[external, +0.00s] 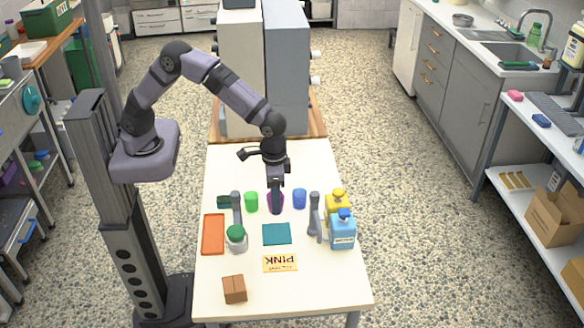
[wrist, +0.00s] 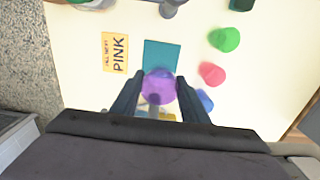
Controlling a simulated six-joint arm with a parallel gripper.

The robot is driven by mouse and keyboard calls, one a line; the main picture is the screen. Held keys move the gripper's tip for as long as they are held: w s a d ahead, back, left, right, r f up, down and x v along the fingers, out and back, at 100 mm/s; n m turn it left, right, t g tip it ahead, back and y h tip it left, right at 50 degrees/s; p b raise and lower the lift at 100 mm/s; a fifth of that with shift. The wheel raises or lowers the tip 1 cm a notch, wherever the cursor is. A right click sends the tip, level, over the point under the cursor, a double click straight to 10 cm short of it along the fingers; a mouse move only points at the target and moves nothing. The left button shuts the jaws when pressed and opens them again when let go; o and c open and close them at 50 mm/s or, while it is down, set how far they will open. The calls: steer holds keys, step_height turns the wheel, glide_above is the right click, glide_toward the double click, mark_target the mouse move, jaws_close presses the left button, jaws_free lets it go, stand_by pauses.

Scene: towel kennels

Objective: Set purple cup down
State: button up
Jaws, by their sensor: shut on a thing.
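My gripper (external: 276,208) is shut on the purple cup (wrist: 158,88), whose round form sits between the two fingers in the wrist view. In the external view the cup is mostly hidden behind the fingers. It overlaps the edge of a teal square (wrist: 161,56) in the wrist view; I cannot tell how high above the table it is. The teal square (external: 277,234) lies flat, in front of the gripper in the external view. A card reading PINK (external: 280,263) lies beside the square.
A green cup (external: 251,201), a blue cup (external: 299,198) and a pink cup (wrist: 212,73) stand close by. A yellow bottle (external: 337,201) and a blue bottle (external: 342,230) stand at the right.

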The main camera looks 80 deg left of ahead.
steer(key=shift+f+p, duration=1.45)
steer(key=shift+f, duration=3.55)
steer(key=shift+f, duration=0.2)
steer(key=o, duration=1.1)
steer(key=shift+r, duration=0.1)
